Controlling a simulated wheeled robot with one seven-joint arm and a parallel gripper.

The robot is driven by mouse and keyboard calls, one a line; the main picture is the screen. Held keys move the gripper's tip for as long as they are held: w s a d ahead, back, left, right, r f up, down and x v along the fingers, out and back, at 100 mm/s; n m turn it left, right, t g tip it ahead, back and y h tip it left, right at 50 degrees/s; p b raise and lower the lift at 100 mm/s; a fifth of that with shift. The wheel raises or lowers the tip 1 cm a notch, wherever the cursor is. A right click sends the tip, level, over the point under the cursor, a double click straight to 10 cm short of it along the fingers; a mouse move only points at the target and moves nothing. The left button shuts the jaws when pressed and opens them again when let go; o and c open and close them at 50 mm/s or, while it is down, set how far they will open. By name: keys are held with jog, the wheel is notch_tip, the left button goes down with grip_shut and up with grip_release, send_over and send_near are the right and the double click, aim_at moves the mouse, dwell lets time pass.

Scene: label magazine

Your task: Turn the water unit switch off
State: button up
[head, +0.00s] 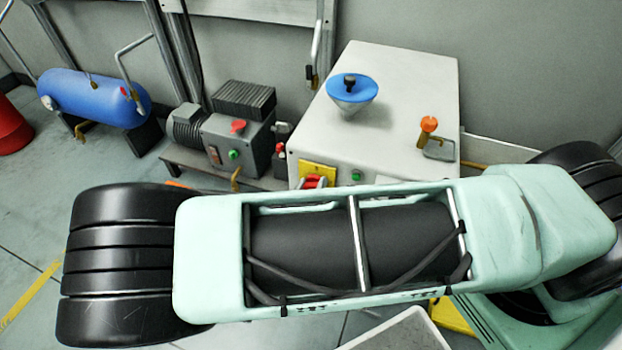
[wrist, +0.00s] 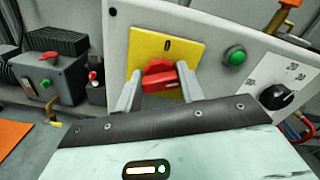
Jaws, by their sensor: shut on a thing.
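A red rotary switch (wrist: 160,77) sits on a yellow plate (wrist: 168,45) marked 0 on the front of a pale cabinet (wrist: 215,40). In the wrist view my gripper (wrist: 160,82) has one finger on each side of the red switch and is shut on it. The switch's exact angle is hard to tell behind the fingers. In the head view the red switch (head: 314,181) and yellow plate (head: 318,169) show just above my arm, which hides the lower cabinet front. My gripper is mostly hidden there.
A green button (wrist: 234,56) and a black dial (wrist: 277,97) are right of the switch. A blue funnel (head: 351,88) and an orange-handled valve (head: 428,126) are on the cabinet top. A grey motor unit (head: 238,135) and a blue tank (head: 95,98) stand left.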

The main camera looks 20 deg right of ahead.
jog(key=n+p, duration=0.1)
jog(key=n, duration=0.3)
jog(key=n+p, duration=0.2)
jog(key=n, duration=0.2)
jog(key=n+p, duration=0.1)
jog(key=n, duration=0.3)
jog(key=shift+a+f+n, duration=0.15)
jog(key=shift+f+n, duration=0.1)
jog(key=shift+n, duration=0.05)
dwell(0.4)
jog(key=o, duration=1)
jog(key=b+v, duration=0.1)
jog(key=v, duration=1.6)
jog(key=shift+s+a+r, duration=0.1)
jog(key=shift+a, duration=0.05)
